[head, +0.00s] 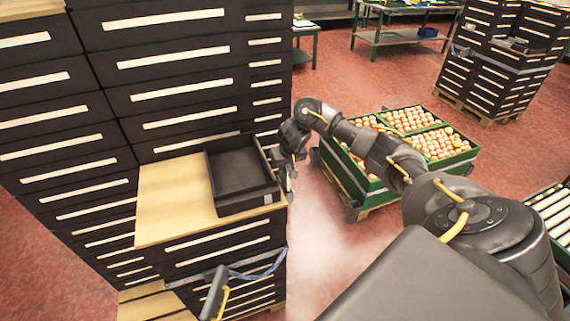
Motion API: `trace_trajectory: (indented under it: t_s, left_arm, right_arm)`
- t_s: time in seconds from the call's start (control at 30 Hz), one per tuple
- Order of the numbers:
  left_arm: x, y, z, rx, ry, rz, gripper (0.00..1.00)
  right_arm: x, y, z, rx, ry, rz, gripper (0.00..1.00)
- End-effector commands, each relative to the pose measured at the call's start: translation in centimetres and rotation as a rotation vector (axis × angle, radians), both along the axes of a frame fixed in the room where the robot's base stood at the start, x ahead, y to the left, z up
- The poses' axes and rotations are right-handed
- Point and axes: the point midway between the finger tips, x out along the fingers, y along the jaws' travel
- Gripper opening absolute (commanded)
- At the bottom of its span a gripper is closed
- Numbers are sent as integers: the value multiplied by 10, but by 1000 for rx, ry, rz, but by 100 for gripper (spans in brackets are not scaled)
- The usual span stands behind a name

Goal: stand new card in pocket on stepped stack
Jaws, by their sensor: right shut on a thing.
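The stepped stack (222,243) is built of black crates with pale strips on their fronts. Its low step has a bare wooden top (160,200), and an empty black tray (238,170) sits on it at the right. My right gripper (289,184) is at the tray's right side, by the edge of the step. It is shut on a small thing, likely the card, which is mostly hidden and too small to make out. A tiny light patch (268,198) shows on the tray's near end; I cannot tell whether it is the pocket.
Taller crate columns (180,75) rise behind and left of the step. A bluish strap (262,270) runs around the step. Red floor is free between step and bin.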

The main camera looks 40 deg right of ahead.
Motion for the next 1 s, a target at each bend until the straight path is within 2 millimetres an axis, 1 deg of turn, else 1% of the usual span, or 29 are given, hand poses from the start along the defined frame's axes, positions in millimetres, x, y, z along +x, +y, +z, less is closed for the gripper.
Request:
trace_trajectory:
  t_s: [0.03, 0.4, 0.57, 0.83, 0.87, 1.0]
  left_arm:
    - [1, 0, -3, 0, -1, 0, 34]
    - [2, 0, -13, 0, -3, 0, 34]
    - [3, 0, -14, 0, -3, 0, 34]
    - [3, 0, -14, 0, -4, 0, 34]
    - [3, 0, -14, 0, -4, 0, 34]
    - [3, 0, -14, 0, -4, 0, 34]
  right_arm:
    - [0, 0, -6, 0, 2, 0, 0]
    - [0, 0, -31, 0, 1, 0, 0]
    - [0, 0, -35, 0, 0, 0, 0]
    - [0, 0, -36, 0, -1, 0, 0]
    - [0, 0, -36, 0, -1, 0, 17]
    - [0, 0, -36, 0, 0, 0, 35]
